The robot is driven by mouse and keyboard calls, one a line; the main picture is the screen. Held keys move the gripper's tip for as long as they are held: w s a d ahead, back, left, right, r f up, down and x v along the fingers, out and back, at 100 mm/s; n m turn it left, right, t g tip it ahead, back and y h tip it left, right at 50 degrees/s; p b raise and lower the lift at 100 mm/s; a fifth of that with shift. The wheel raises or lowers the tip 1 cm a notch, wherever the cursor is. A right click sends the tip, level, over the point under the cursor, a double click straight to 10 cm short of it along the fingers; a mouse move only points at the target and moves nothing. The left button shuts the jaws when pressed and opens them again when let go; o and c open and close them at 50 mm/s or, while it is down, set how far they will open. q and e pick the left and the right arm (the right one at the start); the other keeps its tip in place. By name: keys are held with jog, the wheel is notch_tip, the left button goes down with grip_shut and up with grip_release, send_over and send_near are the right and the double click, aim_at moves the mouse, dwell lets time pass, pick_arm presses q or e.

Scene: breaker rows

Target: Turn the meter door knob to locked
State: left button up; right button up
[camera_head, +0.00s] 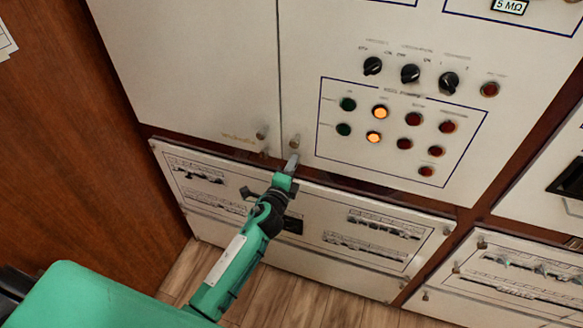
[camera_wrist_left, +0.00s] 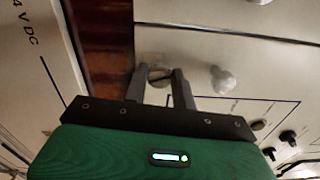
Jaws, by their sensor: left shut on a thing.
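The left gripper (camera_head: 291,164) reaches the bottom left corner of the white door with the lamps. In the left wrist view its two fingers (camera_wrist_left: 161,88) are shut on a small pale knob, the meter door knob (camera_wrist_left: 160,73), near the door's lower edge. The fingers hide much of the knob, and I cannot tell which way it is turned. A round silver knob (camera_head: 294,140) sits just above it on the same door; it also shows in the left wrist view (camera_wrist_left: 222,80). My right gripper is not in view.
Another silver knob (camera_head: 262,133) is on the neighbouring door, across the seam. Black rotary switches (camera_head: 410,74) and lit orange lamps (camera_head: 380,112) are higher on the panel. A lower white panel (camera_head: 335,241) lies below a brown strip. A wood wall (camera_head: 80,120) stands at left.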

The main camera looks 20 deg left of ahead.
pick_arm(q)
jog(key=m, duration=0.3)
jog(key=shift+m, duration=0.6)
jog(key=o, duration=1)
jog(key=shift+s, duration=0.1)
jog(key=shift+s+a+b, duration=0.2)
jog(key=shift+s+b, duration=1.3)
jog(key=shift+s, duration=5.3)
